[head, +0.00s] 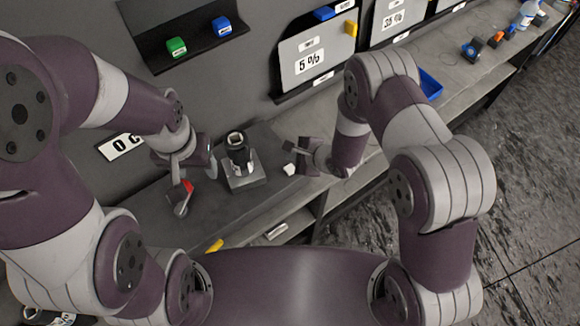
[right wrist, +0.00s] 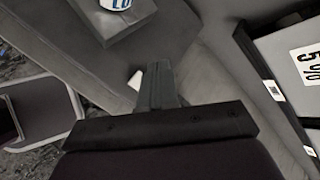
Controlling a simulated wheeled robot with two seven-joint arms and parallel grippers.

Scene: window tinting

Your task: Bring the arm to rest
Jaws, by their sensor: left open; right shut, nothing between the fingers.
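My left gripper (head: 178,174) is open, pointing down over the dark workbench (head: 150,208) to the left of a dark stand. A small red and grey tool (head: 184,200) shows just below its fingers; I cannot tell if they touch. My right gripper (head: 303,171) is shut and empty to the right of the stand. Its closed fingers also show in the right wrist view (right wrist: 157,85). A small white piece (head: 289,170) lies close beside them and shows in the right wrist view (right wrist: 135,80), not held. Both arms are bent and reach out over the bench.
The dark stand (head: 245,182) holds an upright dark cylindrical piece (head: 236,143) between the grippers. A wall shelf with a green block (head: 176,46) and blue block (head: 221,26) is behind. A 5 % panel (head: 318,48) stands to its right. Open floor (head: 460,215) lies at right.

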